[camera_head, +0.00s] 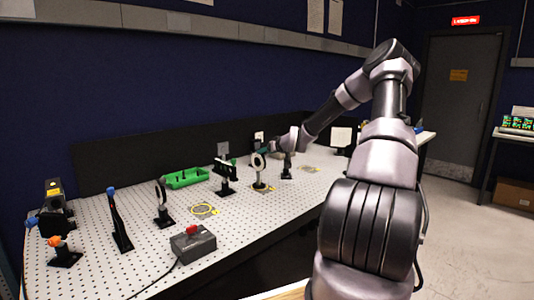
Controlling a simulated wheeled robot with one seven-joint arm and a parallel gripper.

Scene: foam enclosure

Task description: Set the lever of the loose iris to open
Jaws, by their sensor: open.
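A round, ring-shaped mount on a post (259,164), which looks like an iris, stands upright on the perforated white table near its middle. I cannot tell for sure that it is the loose iris, and its lever is too small to make out. My gripper (266,150) reaches in from the right, with its tips at the upper right of this ring. The fingers are small and partly merge with the dark background. I cannot tell whether they touch the ring. Another thin round mount (161,202) stands further left.
A black mount (224,178) stands just left of the ring, and a dark post (287,166) just right. A green tray (187,179) lies behind. A grey box with a red button (193,244) is at the front edge. A yellow ring marking (204,210) lies on clear table.

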